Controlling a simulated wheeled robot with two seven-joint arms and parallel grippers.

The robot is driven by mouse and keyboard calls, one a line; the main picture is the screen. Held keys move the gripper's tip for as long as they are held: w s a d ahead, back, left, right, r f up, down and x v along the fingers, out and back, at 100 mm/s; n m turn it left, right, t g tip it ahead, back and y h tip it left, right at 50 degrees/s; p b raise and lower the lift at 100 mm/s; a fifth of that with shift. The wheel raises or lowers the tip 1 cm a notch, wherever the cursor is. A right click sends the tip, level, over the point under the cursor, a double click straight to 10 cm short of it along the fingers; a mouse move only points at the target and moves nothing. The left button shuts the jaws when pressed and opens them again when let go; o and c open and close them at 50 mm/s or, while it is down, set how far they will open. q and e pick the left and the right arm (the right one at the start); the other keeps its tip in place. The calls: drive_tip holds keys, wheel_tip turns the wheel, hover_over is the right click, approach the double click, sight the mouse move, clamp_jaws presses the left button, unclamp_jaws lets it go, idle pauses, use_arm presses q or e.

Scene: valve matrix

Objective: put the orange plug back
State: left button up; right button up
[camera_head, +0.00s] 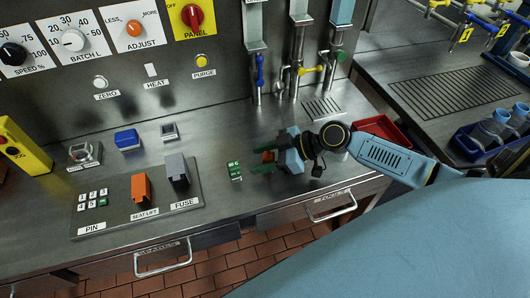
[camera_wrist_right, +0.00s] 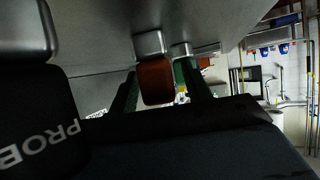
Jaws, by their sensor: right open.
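In the right wrist view the orange plug (camera_wrist_right: 155,82), with a grey metal end, shows between the two fingers (camera_wrist_right: 160,88). The gripper is open around it; I cannot tell whether a finger touches it. An orange block (camera_head: 141,188) stands on the labelled SEAT LIFT spot of a grey board, beside a grey block (camera_head: 177,170) at FUSE. My left gripper is not in view.
A red tray (camera_head: 382,130) lies behind my right arm. Taps with coloured levers (camera_head: 311,69) hang above the drain grille (camera_head: 322,107). Drawer handles (camera_head: 331,204) stick out at the front edge.

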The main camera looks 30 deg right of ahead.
drive_tip(key=shift+r, duration=0.1)
drive_tip(key=v, duration=1.2)
drive_tip(key=shift+d, duration=0.15)
